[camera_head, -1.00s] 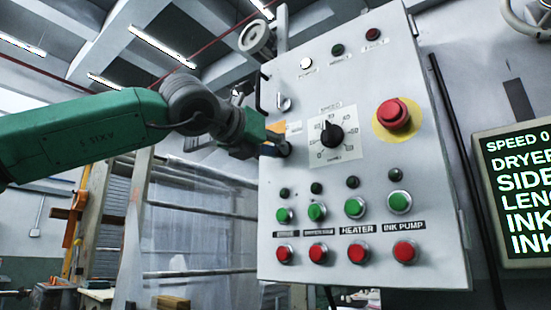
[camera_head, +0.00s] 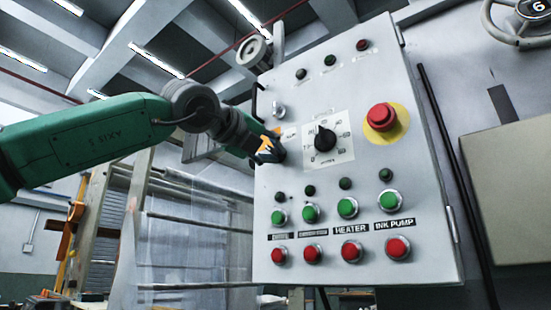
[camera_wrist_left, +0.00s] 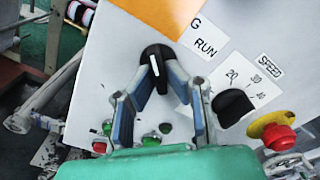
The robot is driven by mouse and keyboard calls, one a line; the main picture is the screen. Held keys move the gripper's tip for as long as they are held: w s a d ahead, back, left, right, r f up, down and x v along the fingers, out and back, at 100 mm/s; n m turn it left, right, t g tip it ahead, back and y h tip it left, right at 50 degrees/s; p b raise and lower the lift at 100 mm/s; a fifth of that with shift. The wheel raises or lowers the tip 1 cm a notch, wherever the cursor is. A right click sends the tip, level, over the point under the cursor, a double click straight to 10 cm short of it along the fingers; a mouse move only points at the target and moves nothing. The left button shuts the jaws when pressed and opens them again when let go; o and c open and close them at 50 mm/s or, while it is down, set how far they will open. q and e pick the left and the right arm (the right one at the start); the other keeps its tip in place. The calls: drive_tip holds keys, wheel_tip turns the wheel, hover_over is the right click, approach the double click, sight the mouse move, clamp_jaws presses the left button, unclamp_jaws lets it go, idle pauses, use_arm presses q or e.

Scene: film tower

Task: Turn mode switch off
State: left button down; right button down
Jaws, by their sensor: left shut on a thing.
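The mode switch (camera_wrist_left: 158,60) is a black knob with a white line, seen in the left wrist view next to a label ending in "G" and "RUN". My left gripper (camera_wrist_left: 160,76) is shut on it, with blue-padded fingers on both sides of the knob. In the head view my left gripper (camera_head: 277,152) reaches the left part of the grey control panel (camera_head: 436,240) and hides most of the switch. My right gripper is not in view.
The speed knob (camera_head: 325,138) is close to the right of my gripper, with the red emergency button (camera_head: 381,116) beyond it. Green (camera_head: 347,207) and red (camera_head: 351,251) buttons sit below. The screen box (camera_head: 511,190) at right is blank.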

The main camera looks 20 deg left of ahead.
use_arm(q)
drive_tip(key=shift+s+a+r, duration=0.2)
drive_tip(key=shift+a+r, duration=0.15)
drive_tip(key=shift+r, duration=0.25)
drive_tip(key=c, duration=1.6)
unclamp_jaws()
drive_tip(key=shift+c, duration=0.2)
drive_tip(key=v, duration=1.2)
drive_tip(key=shift+a+f, duration=0.25)
drive_tip(key=shift+d, duration=0.1)
